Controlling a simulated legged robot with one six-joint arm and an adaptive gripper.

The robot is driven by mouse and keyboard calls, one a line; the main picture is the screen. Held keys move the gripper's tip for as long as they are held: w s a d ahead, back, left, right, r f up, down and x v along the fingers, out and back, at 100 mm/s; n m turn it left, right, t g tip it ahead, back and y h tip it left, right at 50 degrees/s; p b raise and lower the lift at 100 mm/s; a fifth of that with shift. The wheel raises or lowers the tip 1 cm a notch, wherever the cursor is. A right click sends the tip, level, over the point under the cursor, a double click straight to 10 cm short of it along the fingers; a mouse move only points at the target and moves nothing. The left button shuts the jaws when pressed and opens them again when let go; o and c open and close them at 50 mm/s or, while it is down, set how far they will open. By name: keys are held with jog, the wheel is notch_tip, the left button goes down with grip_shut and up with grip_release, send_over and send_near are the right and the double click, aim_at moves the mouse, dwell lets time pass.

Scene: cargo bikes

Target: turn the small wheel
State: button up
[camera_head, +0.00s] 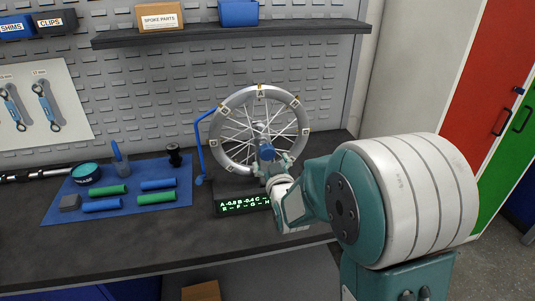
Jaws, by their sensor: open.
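The small wheel (223,106) stands upright on the dark workbench, with a silver rim, thin spokes and lettered tags, one reading A at the top. A blue stand arm (197,145) rises at its left. A blue cylindrical part (266,152) shows at the wheel's hub area. My gripper (272,165) is open in front of the wheel's lower right part, close to the blue part. I cannot tell whether it touches anything. My arm hides part of the lower right rim. A black display (240,205) with green characters sits below the wheel.
A shelf (230,34) with boxes hangs above the wheel. Red and green cabinet doors (492,75) stand at the right. The bench (130,250) is bare along its front.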

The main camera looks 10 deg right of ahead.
aim_at(268, 156)
jog(key=shift+w, duration=1.9)
jog(key=c, duration=1.3)
